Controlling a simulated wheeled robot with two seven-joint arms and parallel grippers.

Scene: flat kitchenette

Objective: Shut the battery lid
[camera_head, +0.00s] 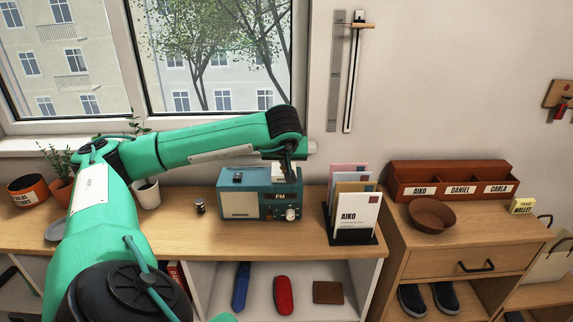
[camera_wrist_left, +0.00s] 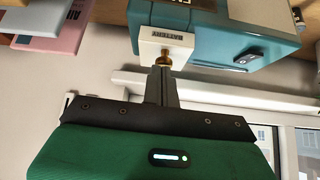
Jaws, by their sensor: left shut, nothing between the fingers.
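The teal radio (camera_head: 262,205) stands on the wooden shelf top, its cream front and FM dial facing me. The cream battery lid (camera_wrist_left: 165,36), with a dark label, shows beside the teal casing (camera_wrist_left: 222,50) in the left wrist view. In the head view a pale part of the lid (camera_head: 277,166) stands up at the radio's top right, partly behind my gripper. My left gripper (camera_head: 288,170) is shut and empty, pointing down over that end. In the wrist view its fingertips (camera_wrist_left: 163,60) are at the lid's edge; I cannot tell whether they touch. My right gripper is not in view.
A small dark cylinder (camera_head: 199,206) stands left of the radio. A letter rack (camera_head: 354,238) with envelopes stands close on the right. A white pot (camera_head: 146,193) is farther left. The window is behind, and the shelf front before the radio is clear.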

